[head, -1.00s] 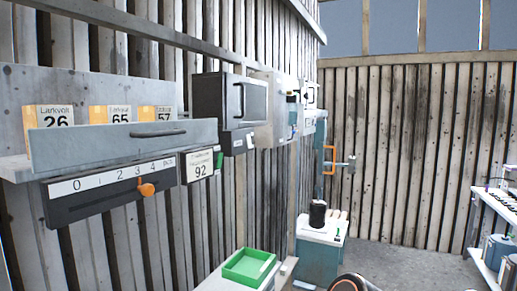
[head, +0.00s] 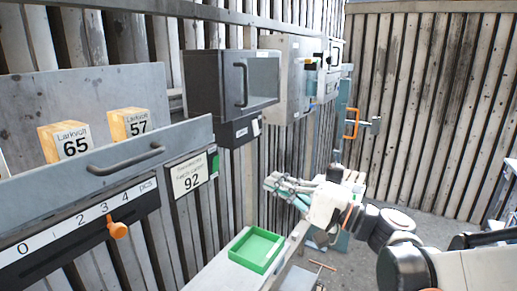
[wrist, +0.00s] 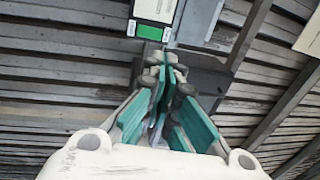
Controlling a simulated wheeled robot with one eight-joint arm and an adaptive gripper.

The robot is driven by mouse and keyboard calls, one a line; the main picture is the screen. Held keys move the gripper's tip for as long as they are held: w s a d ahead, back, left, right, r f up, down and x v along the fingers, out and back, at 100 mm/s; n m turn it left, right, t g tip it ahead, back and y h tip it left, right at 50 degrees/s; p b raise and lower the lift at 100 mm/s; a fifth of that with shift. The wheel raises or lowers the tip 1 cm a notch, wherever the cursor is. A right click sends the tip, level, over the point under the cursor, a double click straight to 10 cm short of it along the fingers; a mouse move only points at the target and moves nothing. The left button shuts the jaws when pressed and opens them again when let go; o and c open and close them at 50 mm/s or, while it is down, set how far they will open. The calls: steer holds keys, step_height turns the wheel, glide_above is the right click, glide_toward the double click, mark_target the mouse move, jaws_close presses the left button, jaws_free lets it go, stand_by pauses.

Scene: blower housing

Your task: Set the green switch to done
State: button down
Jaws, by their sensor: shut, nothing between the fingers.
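The green switch (head: 214,163) is a small green piece at the right edge of the framed card marked 92 (head: 190,177) on the slatted wall. In the wrist view, a green patch (wrist: 150,32) shows beside a small white patch, below a pale card, just beyond my fingertips. I cannot read any marking by the switch. My gripper (head: 270,183) is shut and empty, pointing left toward the wall, to the right of the switch. Its teal-lined fingers (wrist: 165,60) meet in the wrist view. A gap to the switch seems to remain in the head view.
A drawer front with a handle (head: 125,158) and a 0–4 scale with an orange knob (head: 118,230) are at left. Boxes marked 65 (head: 72,142) and 57 (head: 134,122) stand above. A dark cabinet (head: 215,85) hangs behind. A green tray (head: 257,249) lies below.

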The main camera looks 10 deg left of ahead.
stand_by(0.3)
steer(key=p+x, duration=0.2)
steer(key=x, duration=1.2)
steer(key=shift+w+a+r+h+p, duration=0.25)
steer(key=shift+a+r+h+p, duration=0.15)
steer(key=shift+h+p, duration=0.4)
steer(key=shift+f, duration=0.15)
steer(key=shift+d, duration=0.15)
steer(key=b, duration=0.1)
glide_toward(219, 156)
steer(key=s+d+r, duration=0.2)
steer(key=d+r, duration=0.1)
steer(key=d, duration=0.2)
steer(key=shift+s+d, duration=0.15)
steer(key=shift+d, duration=0.05)
steer(key=shift+d, duration=0.15)
